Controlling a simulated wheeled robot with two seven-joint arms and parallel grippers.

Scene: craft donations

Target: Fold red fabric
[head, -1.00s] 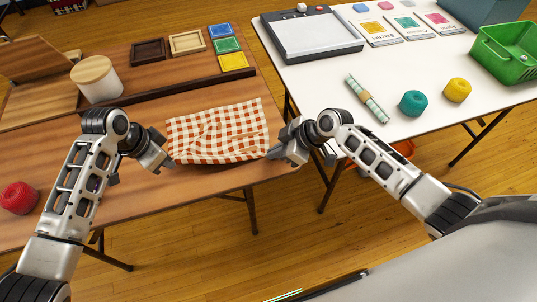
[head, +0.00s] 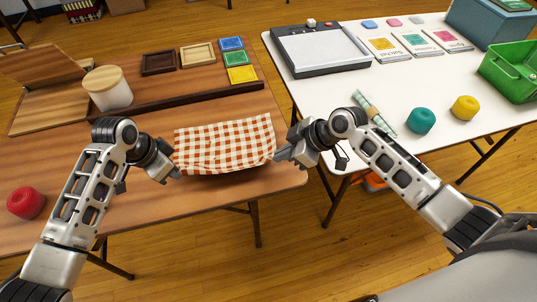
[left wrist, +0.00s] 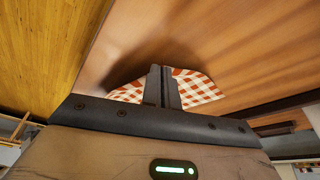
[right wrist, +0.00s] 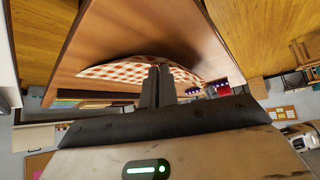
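The red and white checked fabric (head: 225,142) lies on the brown wooden table (head: 70,170), near its front right. Its near edge is lifted and sags between my two grippers. My left gripper (head: 176,174) is at the fabric's near left corner; in the left wrist view its fingers (left wrist: 162,88) are together with cloth (left wrist: 195,86) at their tips. My right gripper (head: 278,156) is at the near right corner; in the right wrist view its fingers (right wrist: 157,85) are together against the cloth (right wrist: 118,71). The pinched corners themselves are hidden by the fingers.
Behind the fabric are a dark ledge (head: 190,97), frames and coloured squares. A white canister (head: 108,90) stands at back left, and a red yarn ball (head: 26,203) at front left. The white table (head: 345,90) at right holds a patterned roll (head: 374,113) and yarn balls (head: 421,121).

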